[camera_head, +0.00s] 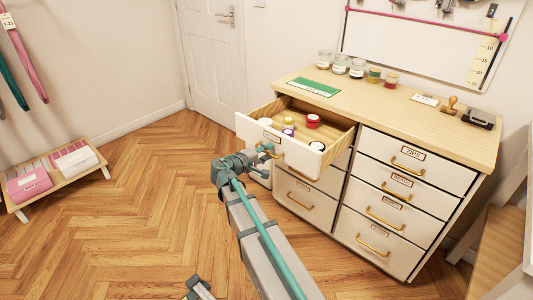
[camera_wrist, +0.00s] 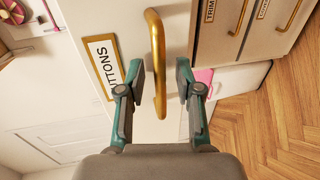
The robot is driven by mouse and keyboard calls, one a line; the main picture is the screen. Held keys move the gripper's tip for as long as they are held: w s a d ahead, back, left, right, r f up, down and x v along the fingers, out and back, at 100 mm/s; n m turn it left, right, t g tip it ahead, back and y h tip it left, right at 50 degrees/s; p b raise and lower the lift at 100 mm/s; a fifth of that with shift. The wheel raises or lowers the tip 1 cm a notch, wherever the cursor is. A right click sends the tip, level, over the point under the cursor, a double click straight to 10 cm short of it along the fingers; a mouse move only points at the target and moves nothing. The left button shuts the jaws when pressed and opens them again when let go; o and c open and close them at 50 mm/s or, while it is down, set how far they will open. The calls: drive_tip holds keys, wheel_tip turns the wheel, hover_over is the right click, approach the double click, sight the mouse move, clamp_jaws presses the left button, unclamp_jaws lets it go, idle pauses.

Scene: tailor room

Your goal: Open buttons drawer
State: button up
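The buttons drawer (camera_head: 300,158) is the top left drawer of the cabinet and is pulled well out. Several small round items, red, purple and white, lie in it. In the wrist view its white front (camera_wrist: 112,20) carries a label (camera_wrist: 101,62) reading BUTTONS in a gold frame. The gold handle (camera_wrist: 159,55) stands between the two fingers of my gripper (camera_wrist: 162,78). The fingers are apart, with a gap visible on each side of the handle. In the head view my gripper (camera_head: 262,152) is at the drawer's front, and its fingers are partly hidden.
Other drawers of the cabinet (camera_head: 390,215) are closed. Jars (camera_head: 340,65), a green card (camera_head: 313,87) and a stamp (camera_head: 449,104) stand on its top. A low shelf (camera_head: 62,182) with boxes is at left. Wooden floor (camera_head: 140,220) is clear; a chair-like piece (camera_head: 502,240) is at right.

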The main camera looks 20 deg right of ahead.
drive_tip(key=v, duration=1.2)
idle(0.5)
